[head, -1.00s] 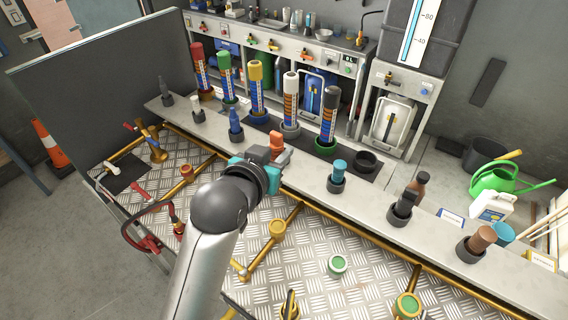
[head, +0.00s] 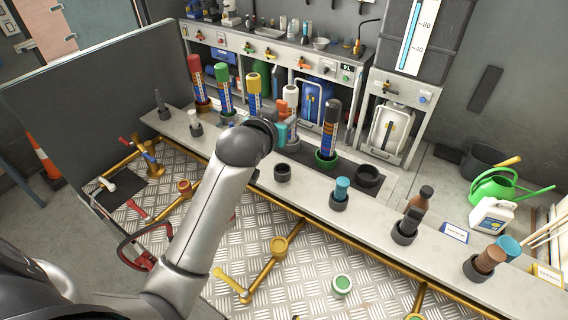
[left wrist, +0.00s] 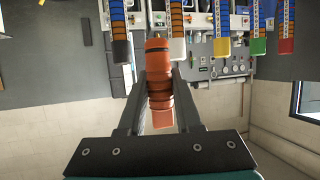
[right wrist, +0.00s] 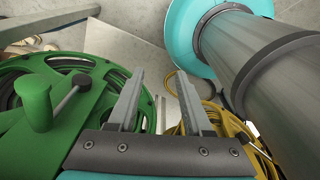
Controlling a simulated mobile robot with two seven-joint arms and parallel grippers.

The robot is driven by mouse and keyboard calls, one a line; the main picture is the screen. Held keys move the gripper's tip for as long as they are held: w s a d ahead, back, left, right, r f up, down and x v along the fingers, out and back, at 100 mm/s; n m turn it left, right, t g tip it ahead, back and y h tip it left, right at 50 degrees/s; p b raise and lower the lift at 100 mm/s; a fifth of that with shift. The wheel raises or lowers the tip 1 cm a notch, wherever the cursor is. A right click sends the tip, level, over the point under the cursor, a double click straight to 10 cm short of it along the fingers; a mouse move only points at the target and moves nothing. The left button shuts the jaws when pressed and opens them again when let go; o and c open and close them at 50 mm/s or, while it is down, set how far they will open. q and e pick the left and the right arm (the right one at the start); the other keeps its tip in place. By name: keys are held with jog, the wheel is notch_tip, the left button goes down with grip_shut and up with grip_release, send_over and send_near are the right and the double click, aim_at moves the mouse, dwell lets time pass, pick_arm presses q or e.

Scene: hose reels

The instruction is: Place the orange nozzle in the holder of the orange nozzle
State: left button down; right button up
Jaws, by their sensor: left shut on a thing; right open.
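The orange nozzle (head: 281,110) is held upright in my left gripper (head: 282,130), above the long grey shelf and in front of the white tube. In the left wrist view the orange nozzle (left wrist: 160,75) sits between the two fingers of my left gripper (left wrist: 160,88), which are shut on it. A small dark holder ring (head: 282,172) on the shelf stands empty, below and apart from the nozzle. I cannot tell which holder belongs to the orange nozzle. My right gripper (right wrist: 160,95) is open and empty in the right wrist view; the head view does not show it.
On the shelf stand a blue nozzle (head: 341,188), brown nozzles and a row of coloured tubes, including a black-topped tube (head: 330,130). A green reel (right wrist: 60,115) and a yellow reel (right wrist: 235,130) lie near my right gripper.

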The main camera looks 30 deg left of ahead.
pick_arm(q)
notch_tip(320, 180, down, 13)
jog(key=shift+r+b, duration=0.2)
jog(key=shift+b, duration=0.5)
jog(key=shift+f, duration=0.2)
jog(key=c, duration=0.6)
grip_release()
jog(key=shift+r, duration=0.2)
jog(key=p+v, duration=0.1)
jog(key=v, duration=1.1)
